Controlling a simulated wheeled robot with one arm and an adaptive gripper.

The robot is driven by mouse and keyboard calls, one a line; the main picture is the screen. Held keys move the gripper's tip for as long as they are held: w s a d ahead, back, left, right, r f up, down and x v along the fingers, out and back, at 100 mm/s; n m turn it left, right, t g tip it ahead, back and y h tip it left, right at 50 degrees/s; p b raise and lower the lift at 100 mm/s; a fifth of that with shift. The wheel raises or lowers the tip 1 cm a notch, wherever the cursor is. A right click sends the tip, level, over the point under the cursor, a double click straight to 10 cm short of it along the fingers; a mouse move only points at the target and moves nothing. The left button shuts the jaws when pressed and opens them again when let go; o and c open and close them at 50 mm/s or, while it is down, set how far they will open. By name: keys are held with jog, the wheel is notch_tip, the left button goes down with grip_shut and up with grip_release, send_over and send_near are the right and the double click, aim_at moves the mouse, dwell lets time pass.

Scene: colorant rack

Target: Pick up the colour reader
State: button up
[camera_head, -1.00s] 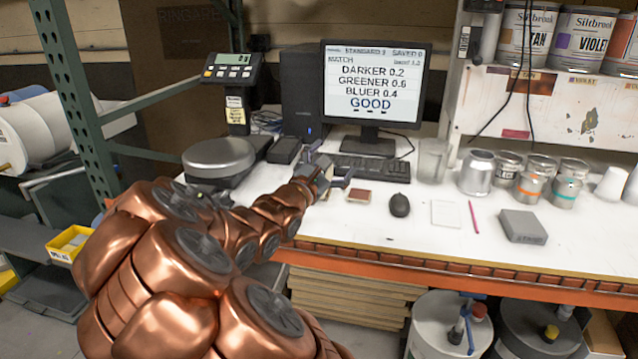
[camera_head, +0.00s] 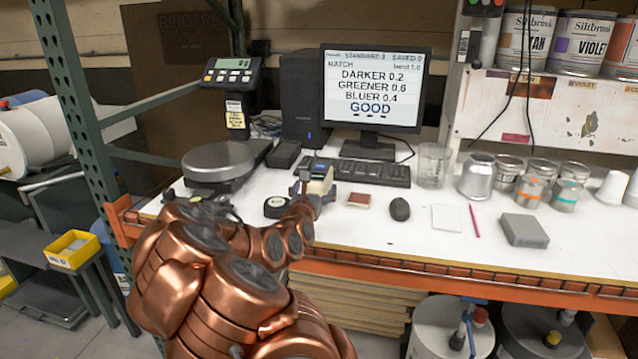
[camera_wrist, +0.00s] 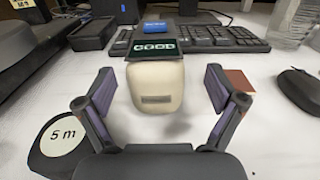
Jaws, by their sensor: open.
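The colour reader (camera_wrist: 156,88) is a cream, rounded device with a dark screen reading GOOD and a blue part at its far end. It rests on the white bench in front of the keyboard. In the head view the reader (camera_head: 321,172) is partly hidden by my gripper (camera_head: 312,190). In the wrist view my gripper (camera_wrist: 159,84) is open, with one finger on each side of the reader's body. A gap shows between each finger and the reader, so neither appears to touch it.
A round 5 m tape measure (camera_wrist: 60,142) lies close on the left. A keyboard (camera_head: 372,173) is behind the reader. A reddish-brown card (camera_head: 359,200) and a black mouse (camera_head: 400,209) lie to the right. A scale (camera_head: 218,162) stands at the left.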

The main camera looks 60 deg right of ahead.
jog(key=shift+r+p+x, duration=0.15)
jog(key=shift+p+x, duration=0.05)
jog(key=shift+x, duration=0.5)
jog(key=shift+r+p+x, duration=0.15)
jog(key=shift+x, duration=0.55)
jog(key=shift+w+x, duration=0.2)
jog(key=shift+x, duration=1)
jog(key=shift+a, duration=0.1)
jog(key=shift+c, duration=0.4)
jog(key=c, duration=1.7)
